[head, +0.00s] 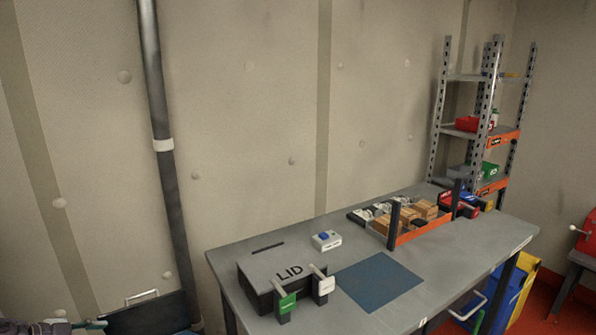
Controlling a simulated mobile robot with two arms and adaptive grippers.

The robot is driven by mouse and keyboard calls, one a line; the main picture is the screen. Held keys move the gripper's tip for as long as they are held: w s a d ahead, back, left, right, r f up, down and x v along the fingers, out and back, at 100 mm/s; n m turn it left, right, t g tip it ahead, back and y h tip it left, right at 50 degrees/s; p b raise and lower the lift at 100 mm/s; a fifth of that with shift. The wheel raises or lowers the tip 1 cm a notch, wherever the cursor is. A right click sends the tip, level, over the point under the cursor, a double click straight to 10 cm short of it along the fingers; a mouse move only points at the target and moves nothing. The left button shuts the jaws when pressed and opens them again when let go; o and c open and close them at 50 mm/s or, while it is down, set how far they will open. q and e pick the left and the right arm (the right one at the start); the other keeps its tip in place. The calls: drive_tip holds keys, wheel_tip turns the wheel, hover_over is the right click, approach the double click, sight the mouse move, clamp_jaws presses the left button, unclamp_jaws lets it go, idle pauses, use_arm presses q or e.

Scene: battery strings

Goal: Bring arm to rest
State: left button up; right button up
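What appears to be part of my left arm and gripper (88,325) shows at the bottom left corner of the head view, cut off by the lower edge. It is small and dark, and I cannot tell whether its fingers are open or shut. It is well to the left of the grey workbench (400,305), apart from it. My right gripper is not in view.
On the bench are a dark box marked LID (275,275), a blue mat (379,282), a small white box with a blue top (326,240) and an orange-edged tray (424,232) of brown blocks. A metal shelf (487,130) stands behind right.

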use_arm(q)
drive_tip(key=d+f+n+t+h, duration=0.1)
drive_tip(key=d+f, duration=0.2)
drive_tip(key=d, duration=1)
drive_tip(key=d+f+t, duration=0.1)
drive_tip(key=d+f, duration=0.2)
drive_tip(key=d, duration=1)
drive_tip(key=s+d+n+t+y, duration=0.1)
drive_tip(key=s+d+n+y, duration=0.2)
drive_tip(key=s+d+n, duration=0.5)
drive_tip(key=s+a+n+g+y, duration=0.2)
drive_tip(key=s+a+g, duration=0.15)
drive_tip(key=s, duration=0.95)
drive_tip(key=s+a+n+g+y, duration=0.1)
drive_tip(key=s+a+g+y, duration=0.3)
drive_tip(key=s, duration=0.8)
wheel_tip(320, 180, down, 30)
drive_tip(key=s+g+h, duration=0.2)
drive_tip(key=s, duration=0.1)
drive_tip(key=s+a+f+g+b, duration=0.1)
drive_tip(key=s+a+f, duration=0.1)
drive_tip(key=s+f, duration=1.2)
drive_tip(key=shift+s+a+f, duration=0.2)
drive_tip(key=shift+s+f, duration=0.05)
drive_tip(key=shift+s, duration=0.45)
